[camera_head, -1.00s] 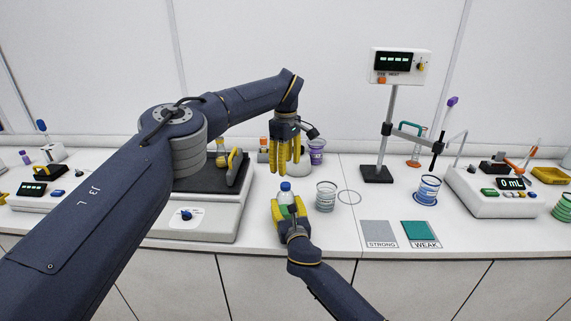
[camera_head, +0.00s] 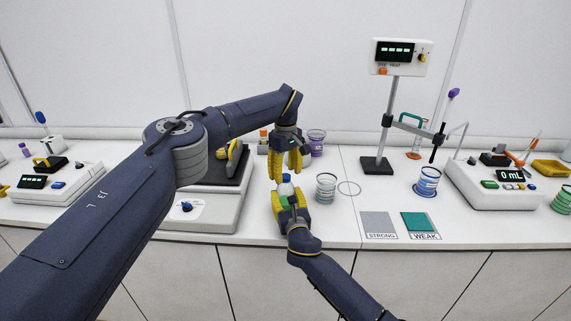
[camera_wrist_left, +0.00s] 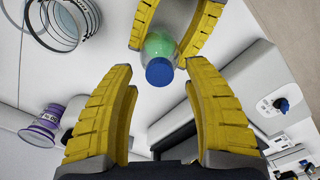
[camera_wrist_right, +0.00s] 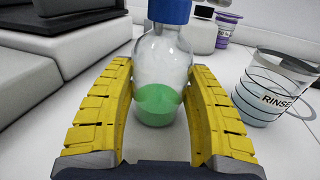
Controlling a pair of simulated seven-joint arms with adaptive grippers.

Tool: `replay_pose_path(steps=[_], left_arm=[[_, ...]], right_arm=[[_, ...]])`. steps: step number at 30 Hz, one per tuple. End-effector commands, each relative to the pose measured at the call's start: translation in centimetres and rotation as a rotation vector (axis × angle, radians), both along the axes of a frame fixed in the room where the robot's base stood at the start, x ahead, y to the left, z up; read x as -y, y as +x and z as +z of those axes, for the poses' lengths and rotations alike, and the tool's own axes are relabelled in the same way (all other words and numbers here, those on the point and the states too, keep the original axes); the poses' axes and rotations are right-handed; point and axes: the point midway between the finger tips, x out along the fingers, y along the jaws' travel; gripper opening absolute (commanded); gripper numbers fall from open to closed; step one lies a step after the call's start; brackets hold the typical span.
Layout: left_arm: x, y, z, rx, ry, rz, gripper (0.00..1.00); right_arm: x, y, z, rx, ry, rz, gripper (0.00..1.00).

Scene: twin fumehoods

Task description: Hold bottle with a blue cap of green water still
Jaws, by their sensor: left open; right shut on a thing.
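The bottle of green water stands upright on the bench. In the right wrist view the bottle (camera_wrist_right: 163,75) is clear glass with green liquid at the bottom and a blue cap (camera_wrist_right: 169,10). My right gripper (camera_head: 288,203) is shut on the bottle's lower body, one yellow finger on each side. My left gripper (camera_head: 285,165) is open just above the bottle, pointing down. In the left wrist view the blue cap (camera_wrist_left: 159,71) lies beyond and between the open fingertips, apart from them.
A rinse beaker (camera_head: 326,188) stands close right of the bottle; it also shows in the right wrist view (camera_wrist_right: 268,90). A scale (camera_head: 200,212) is close on the left. A purple-banded container (camera_head: 316,142) stands behind. STRONG (camera_head: 378,224) and WEAK (camera_head: 419,222) pads lie to the right.

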Motion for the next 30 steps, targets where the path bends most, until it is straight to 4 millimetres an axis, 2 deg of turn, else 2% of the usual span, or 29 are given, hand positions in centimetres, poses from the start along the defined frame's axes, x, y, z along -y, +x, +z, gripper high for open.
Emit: replay_pose_path(steps=[7, 18, 30], left_arm=[[0.0, 0.0, -1.4, -0.001, -0.001, 0.0, 0.51], [0.0, 0.0, -1.6, -0.001, -0.001, 0.001, 0.51], [0.0, 0.0, -1.6, 0.001, -0.001, 0.0, 0.04]], right_arm=[[0.0, 0.0, 0.0, -0.001, 0.0, 0.0, 0.0], [0.0, 0.0, 0.0, -0.001, 0.0, 0.0, 0.0], [0.0, 0.0, 0.0, -0.001, 0.0, 0.0, 0.0]])
